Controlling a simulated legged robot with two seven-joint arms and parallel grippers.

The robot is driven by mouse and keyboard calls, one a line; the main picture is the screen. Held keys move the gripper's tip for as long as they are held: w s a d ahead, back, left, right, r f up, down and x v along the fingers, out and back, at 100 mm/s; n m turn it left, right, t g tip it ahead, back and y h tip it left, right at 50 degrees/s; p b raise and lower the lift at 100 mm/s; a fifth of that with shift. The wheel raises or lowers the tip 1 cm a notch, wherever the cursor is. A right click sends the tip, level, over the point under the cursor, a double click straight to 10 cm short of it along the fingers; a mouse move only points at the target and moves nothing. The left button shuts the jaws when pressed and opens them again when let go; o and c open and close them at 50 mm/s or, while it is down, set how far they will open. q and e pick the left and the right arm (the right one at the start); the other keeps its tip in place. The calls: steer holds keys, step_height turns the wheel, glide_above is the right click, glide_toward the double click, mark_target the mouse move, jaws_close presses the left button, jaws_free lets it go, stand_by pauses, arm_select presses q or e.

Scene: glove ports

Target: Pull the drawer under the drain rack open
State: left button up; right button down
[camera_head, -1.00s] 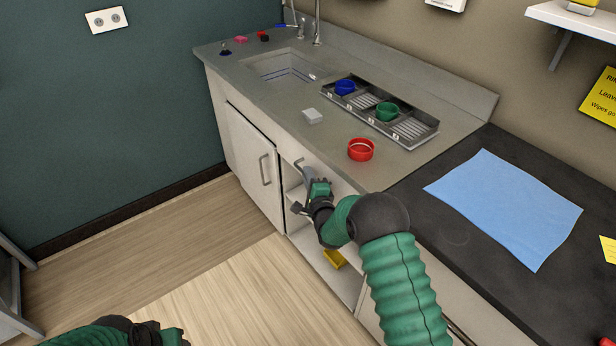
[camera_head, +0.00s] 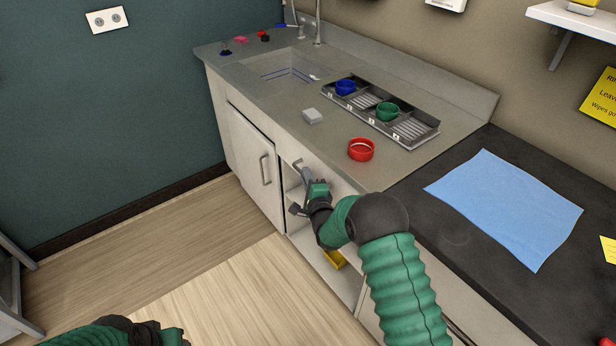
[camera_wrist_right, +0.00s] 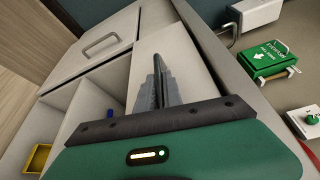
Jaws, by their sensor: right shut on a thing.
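The drain rack (camera_head: 417,147) is a dark sectioned tray on the counter, holding a blue cup (camera_head: 345,87) and a green cup (camera_head: 388,112). Under the counter edge is a pale drawer front (camera_head: 331,177), which looks flush with the cabinet. It also shows as a white panel in the wrist view (camera_wrist_right: 176,58). My right gripper (camera_head: 301,168) is at this drawer front, shut on its handle, which the fingers mostly hide. In the wrist view the fingers (camera_wrist_right: 158,82) are close together against the panel.
A cabinet door (camera_head: 252,172) with a bar handle is left of the drawer. Open shelving below holds a yellow bin (camera_head: 335,259). A red ring-shaped cup (camera_head: 361,149) and a small white block (camera_head: 312,116) sit on the counter. The floor in front is clear.

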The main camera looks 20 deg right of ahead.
steer(key=s+a+b, duration=0.1)
steer(key=s+a, duration=0.3)
steer(key=a, duration=0.6)
steer(key=s+a+b, duration=0.1)
steer(key=s+a, duration=0.3)
steer(key=a, duration=0.7)
steer(key=s+a+b, duration=0.2)
steer(key=s+a, duration=0.2)
steer(key=a, duration=0.7)
steer(key=shift+f, duration=0.35)
steer(key=c, duration=1.6)
jaws_free()
steer(key=shift+w, duration=0.1)
steer(key=shift+o, duration=0.6)
steer(key=shift+r, duration=0.1)
steer(key=shift+r, duration=0.1)
